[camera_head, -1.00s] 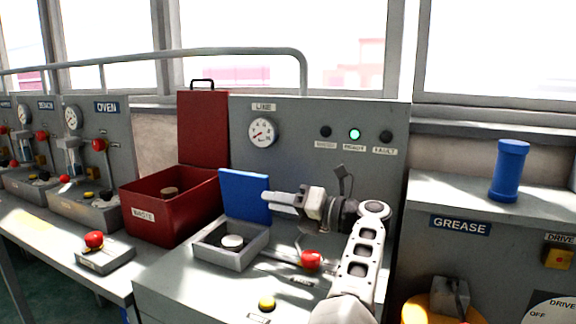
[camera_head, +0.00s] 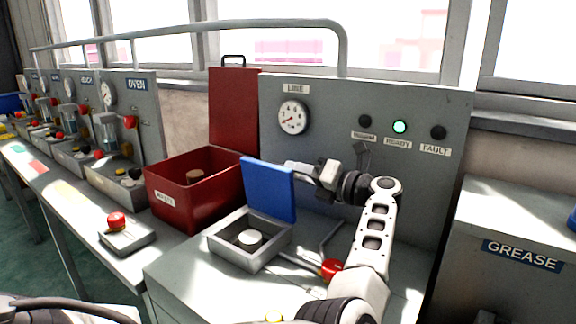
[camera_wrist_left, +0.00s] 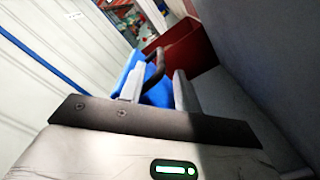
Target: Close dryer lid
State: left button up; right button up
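The dryer is a small grey open box (camera_head: 221,252) on the bench with a round pale piece (camera_head: 250,239) inside. Its blue lid (camera_head: 268,190) stands open, nearly upright, at the box's back edge. My left gripper (camera_head: 297,167) is at the upper right corner of the lid, its fingertips partly hidden by it. My right gripper is not in view.
A red waste bin (camera_head: 190,208) with its lid upright stands left of the dryer. A red-knobbed lever (camera_head: 331,268) is right of the box, below my arm. The grey LINE panel (camera_head: 330,105) rises close behind my gripper.

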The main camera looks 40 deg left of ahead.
pick_arm(q)
jog(key=shift+s+a, duration=0.1)
jog(key=shift+a, duration=1.7)
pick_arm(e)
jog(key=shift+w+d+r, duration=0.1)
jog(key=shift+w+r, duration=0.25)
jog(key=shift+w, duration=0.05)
pick_arm(q)
grip_shut()
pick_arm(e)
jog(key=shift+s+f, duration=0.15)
pick_arm(q)
jog(key=shift+s+f, duration=0.15)
jog(key=shift+f, duration=0.05)
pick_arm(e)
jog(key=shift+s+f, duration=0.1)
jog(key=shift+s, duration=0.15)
